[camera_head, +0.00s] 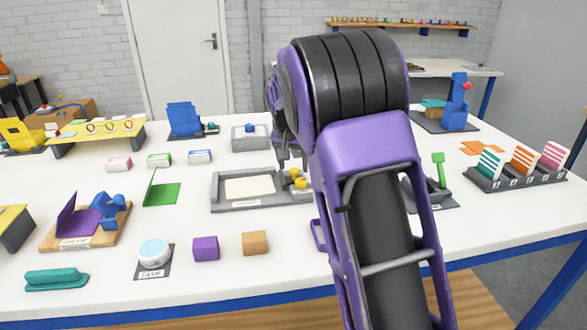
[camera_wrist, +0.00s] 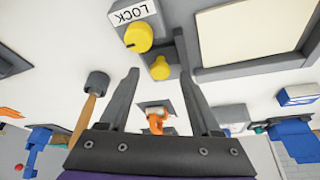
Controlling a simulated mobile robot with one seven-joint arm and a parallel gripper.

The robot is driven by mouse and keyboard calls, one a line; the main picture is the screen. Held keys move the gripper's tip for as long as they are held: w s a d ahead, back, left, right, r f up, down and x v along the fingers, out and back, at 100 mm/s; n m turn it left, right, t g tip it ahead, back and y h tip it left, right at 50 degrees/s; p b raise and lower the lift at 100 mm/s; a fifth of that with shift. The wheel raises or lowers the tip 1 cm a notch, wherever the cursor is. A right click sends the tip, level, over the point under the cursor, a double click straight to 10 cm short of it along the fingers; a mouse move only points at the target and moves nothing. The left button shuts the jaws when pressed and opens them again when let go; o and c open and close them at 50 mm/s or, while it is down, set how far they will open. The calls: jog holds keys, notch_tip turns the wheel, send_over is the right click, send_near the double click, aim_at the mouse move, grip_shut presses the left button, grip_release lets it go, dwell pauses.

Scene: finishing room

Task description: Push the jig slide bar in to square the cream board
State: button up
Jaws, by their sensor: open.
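The grey jig (camera_head: 222,202) lies on the white table with the cream board (camera_head: 250,187) inside its frame. The board also shows in the wrist view (camera_wrist: 255,35). At the jig's right end are two yellow knobs; one (camera_wrist: 138,37) sits by a LOCK label (camera_wrist: 130,12). The other, smaller yellow knob (camera_wrist: 160,67) is beside the dark slide bar (camera_wrist: 182,50) and appears between my fingertips. My gripper (camera_wrist: 160,76) is open and empty, pointing down over the jig's right end. In the head view, my arm hides part of that end; contact cannot be told.
A mallet (camera_wrist: 90,100) and an orange item (camera_wrist: 156,122) show beyond my fingers in the wrist view. In the head view, a purple block (camera_head: 206,248) and an orange-brown block (camera_head: 255,243) stand in front of the jig. A grey box with a blue button (camera_head: 250,138) stands behind.

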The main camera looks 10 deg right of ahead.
jog(key=shift+w+f, duration=0.25)
jog(key=shift+f, duration=0.35)
grip_shut()
dwell(1.1)
